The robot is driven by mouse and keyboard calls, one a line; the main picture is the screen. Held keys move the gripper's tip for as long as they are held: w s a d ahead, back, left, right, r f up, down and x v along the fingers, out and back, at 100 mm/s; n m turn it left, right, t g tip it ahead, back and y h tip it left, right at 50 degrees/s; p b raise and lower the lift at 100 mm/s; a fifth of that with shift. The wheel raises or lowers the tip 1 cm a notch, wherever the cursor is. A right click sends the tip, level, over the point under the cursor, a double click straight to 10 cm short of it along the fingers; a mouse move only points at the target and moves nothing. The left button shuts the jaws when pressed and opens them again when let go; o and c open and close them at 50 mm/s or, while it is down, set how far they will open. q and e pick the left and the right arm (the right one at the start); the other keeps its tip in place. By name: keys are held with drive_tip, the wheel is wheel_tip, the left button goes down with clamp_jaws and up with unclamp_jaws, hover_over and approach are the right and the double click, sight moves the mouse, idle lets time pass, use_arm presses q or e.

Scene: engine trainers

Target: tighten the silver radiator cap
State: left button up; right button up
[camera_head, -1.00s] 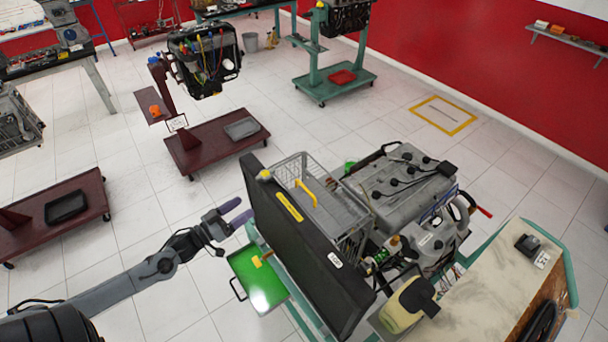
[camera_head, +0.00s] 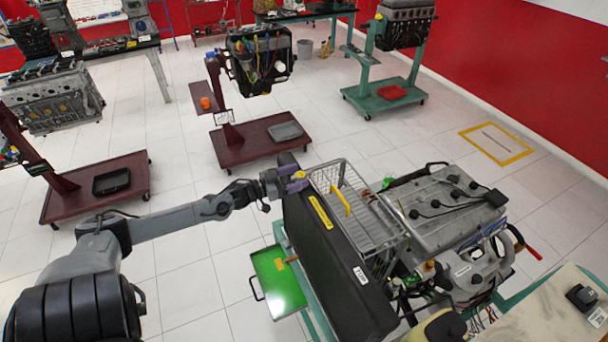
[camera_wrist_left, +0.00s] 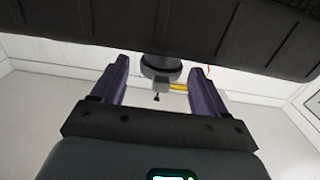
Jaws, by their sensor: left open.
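The silver radiator cap (camera_head: 300,175) sits at the far left end of the top of the black radiator (camera_head: 322,250), with a yellow part beside it. My left gripper (camera_head: 293,176) is at this end, its purple fingers open on either side of the cap as seen from the head. In the left wrist view the round grey cap (camera_wrist_left: 160,70) shows between and a little beyond the two spread fingers (camera_wrist_left: 158,82), with clear gaps on both sides. No contact is visible. My right gripper is not in view.
A wire basket (camera_head: 360,212) and the grey engine (camera_head: 445,215) stand right of the radiator. A green tray (camera_head: 278,280) sticks out low on its left. A maroon engine stand (camera_head: 258,142) is behind. Open floor lies left of the radiator.

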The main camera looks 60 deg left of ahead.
sight(304, 173)
use_arm(q)
drive_tip(key=shift+w+d, duration=0.2)
drive_tip(key=shift+w, duration=1.4)
drive_tip(key=c, duration=0.9)
